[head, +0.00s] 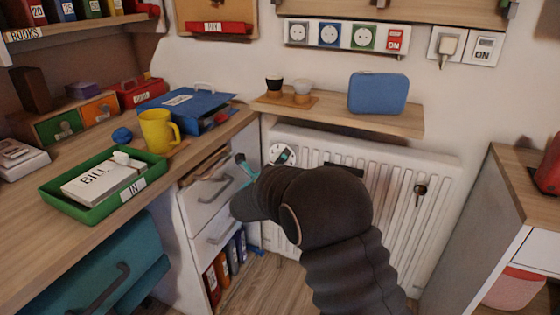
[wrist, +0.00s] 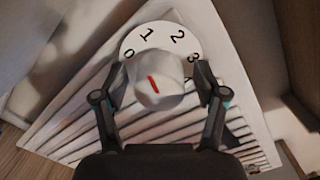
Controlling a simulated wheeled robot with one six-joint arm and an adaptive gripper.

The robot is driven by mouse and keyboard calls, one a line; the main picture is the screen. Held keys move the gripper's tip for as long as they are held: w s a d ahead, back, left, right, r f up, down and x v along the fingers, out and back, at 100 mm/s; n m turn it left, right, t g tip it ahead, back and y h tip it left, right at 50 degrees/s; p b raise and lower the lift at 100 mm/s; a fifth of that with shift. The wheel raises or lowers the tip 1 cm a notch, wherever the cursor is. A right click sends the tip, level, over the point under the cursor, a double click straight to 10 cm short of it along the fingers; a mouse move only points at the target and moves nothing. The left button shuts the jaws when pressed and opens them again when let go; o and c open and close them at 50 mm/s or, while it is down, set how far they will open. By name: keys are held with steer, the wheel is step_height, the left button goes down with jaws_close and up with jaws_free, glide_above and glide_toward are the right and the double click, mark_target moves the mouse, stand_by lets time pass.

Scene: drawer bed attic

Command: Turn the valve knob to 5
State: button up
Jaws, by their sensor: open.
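The white valve knob (wrist: 157,85) has a short red line on its face. It stands in front of a round white dial (wrist: 160,45) on the radiator, where 0, 1, 2 and 3 show; any higher numbers are hidden. The red line's upper end points roughly toward the 1. My gripper (wrist: 159,79) is open, one finger on each side of the knob; I cannot tell whether they touch it. In the head view the dial (head: 277,150) shows at the radiator's upper left, partly covered by my gripper.
The white radiator (head: 420,215) is behind my arm, under a wooden shelf (head: 395,122) with a blue case (head: 378,93) and two cups. A drawer unit (head: 208,207) stands close at the left. A wooden-topped cabinet (head: 515,195) is at the right.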

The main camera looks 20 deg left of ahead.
steer(key=c, duration=1.2)
steer(key=shift+o, duration=0.3)
